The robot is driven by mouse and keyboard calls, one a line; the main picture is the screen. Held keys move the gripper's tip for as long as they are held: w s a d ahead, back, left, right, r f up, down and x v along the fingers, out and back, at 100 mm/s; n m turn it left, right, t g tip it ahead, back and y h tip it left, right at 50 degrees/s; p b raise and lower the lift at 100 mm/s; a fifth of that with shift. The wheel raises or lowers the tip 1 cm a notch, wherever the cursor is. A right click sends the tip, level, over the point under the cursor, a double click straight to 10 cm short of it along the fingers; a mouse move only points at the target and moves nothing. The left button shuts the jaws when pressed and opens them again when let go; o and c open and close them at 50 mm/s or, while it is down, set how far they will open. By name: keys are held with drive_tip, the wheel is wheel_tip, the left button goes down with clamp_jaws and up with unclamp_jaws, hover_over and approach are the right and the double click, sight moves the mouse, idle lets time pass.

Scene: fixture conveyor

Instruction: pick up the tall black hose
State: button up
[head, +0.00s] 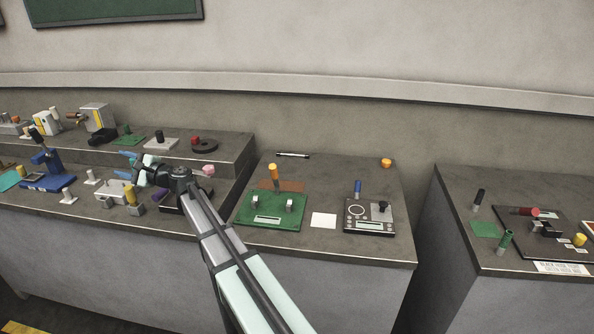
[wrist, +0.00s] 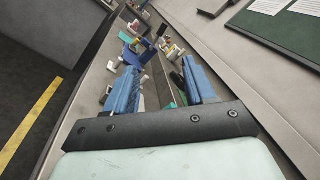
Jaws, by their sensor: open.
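A tall black hose (head: 479,198) stands upright near the left edge of the right-hand bench, just behind a green square. A shorter green hose (head: 505,242) stands in front of it, to the right. My gripper (head: 126,165) is far to the left, over the left-hand bench, with its blue fingers pointing left. In the wrist view my gripper (wrist: 162,86) is open, with nothing held between the fingers. The black hose on the right bench does not show in the wrist view.
The dark fixture board (head: 545,233) lies right of the hoses, with a printed card (head: 562,268) at the front. The middle bench holds a green board (head: 268,222) and a scale-like device (head: 369,227). A gap separates the middle and right benches. The left bench is crowded.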

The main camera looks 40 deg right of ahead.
drive_tip(key=s+d+n+h, duration=0.2)
drive_tip(key=d+n+h, duration=0.25)
drive_tip(key=d, duration=2.75)
drive_tip(key=s+d+f+n+g+h, duration=0.1)
drive_tip(key=s+d+h, duration=0.15)
drive_tip(key=d, duration=0.65)
drive_tip(key=s+d+g+h, duration=0.1)
drive_tip(key=s+d, duration=0.3)
drive_tip(key=d, duration=0.4)
drive_tip(key=g+h, duration=0.8)
drive_tip(key=g, duration=0.3)
hover_over(482, 191)
drive_tip(key=s+a, duration=0.2)
drive_tip(key=a, duration=0.1)
wheel_tip(482, 191, down, 2)
drive_tip(key=shift+m, duration=0.25)
drive_tip(key=x, duration=1.3)
drive_tip(key=shift+w+a+f, duration=0.15)
drive_tip(key=shift+f, duration=0.1)
clamp_jaws()
